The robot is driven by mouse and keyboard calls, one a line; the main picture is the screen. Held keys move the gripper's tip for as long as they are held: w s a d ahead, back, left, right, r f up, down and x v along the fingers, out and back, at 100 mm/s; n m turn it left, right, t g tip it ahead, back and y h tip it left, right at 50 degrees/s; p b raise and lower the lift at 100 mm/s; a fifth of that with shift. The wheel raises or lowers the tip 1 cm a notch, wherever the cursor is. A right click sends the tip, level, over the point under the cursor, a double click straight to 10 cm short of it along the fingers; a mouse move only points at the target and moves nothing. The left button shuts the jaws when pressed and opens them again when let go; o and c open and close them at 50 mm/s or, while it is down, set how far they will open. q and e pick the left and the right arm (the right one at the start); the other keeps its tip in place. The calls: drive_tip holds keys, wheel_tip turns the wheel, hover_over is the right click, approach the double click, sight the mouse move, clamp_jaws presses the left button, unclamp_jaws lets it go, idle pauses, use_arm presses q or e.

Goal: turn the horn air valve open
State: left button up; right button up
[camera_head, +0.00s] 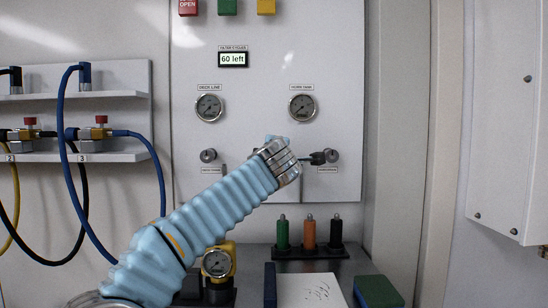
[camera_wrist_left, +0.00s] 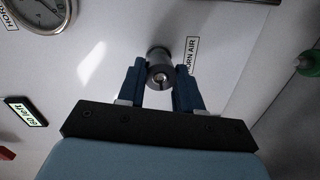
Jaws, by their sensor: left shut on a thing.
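The horn air valve (camera_head: 333,156) is a round grey knob on the white panel, below the right-hand gauge. It also shows in the left wrist view (camera_wrist_left: 160,72), beside the "HORN AIR" label (camera_wrist_left: 192,54). My left gripper (camera_head: 318,158) reaches it from the left in the head view. In the left wrist view its two dark blue fingers (camera_wrist_left: 159,80) are shut on the knob, one on each side. The handle's turn angle is hard to tell. My right gripper is not in view.
The panel holds a deck line gauge (camera_head: 209,107), a horn tank gauge (camera_head: 302,107), a second knob (camera_head: 208,155) and a "60 left" display (camera_head: 233,59). Green, orange and black cylinders (camera_head: 308,234) stand below. Hoses (camera_head: 62,150) hang at left.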

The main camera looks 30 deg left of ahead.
use_arm(q)
drive_tip(key=shift+w+d+f+n+t+b, duration=0.15)
drive_tip(key=shift+n+b, duration=0.3)
drive_tip(key=shift+n, duration=2.5)
drive_tip(key=shift+s+a+f+n+t+b, duration=0.1)
drive_tip(key=shift+n+b, duration=0.3)
drive_tip(key=shift+n, duration=2.6)
drive_tip(key=shift+w+d+f+n+t+b, duration=0.15)
drive_tip(key=shift+n+b, duration=0.3)
drive_tip(key=shift+n, duration=2.5)
drive_tip(key=o, duration=1)
drive_tip(key=shift+s, duration=0.1)
drive_tip(key=shift+o, duration=0.2)
drive_tip(key=shift+a+r+h, duration=0.1)
drive_tip(key=shift+r+h, duration=0.05)
drive_tip(key=shift+h, duration=0.15)
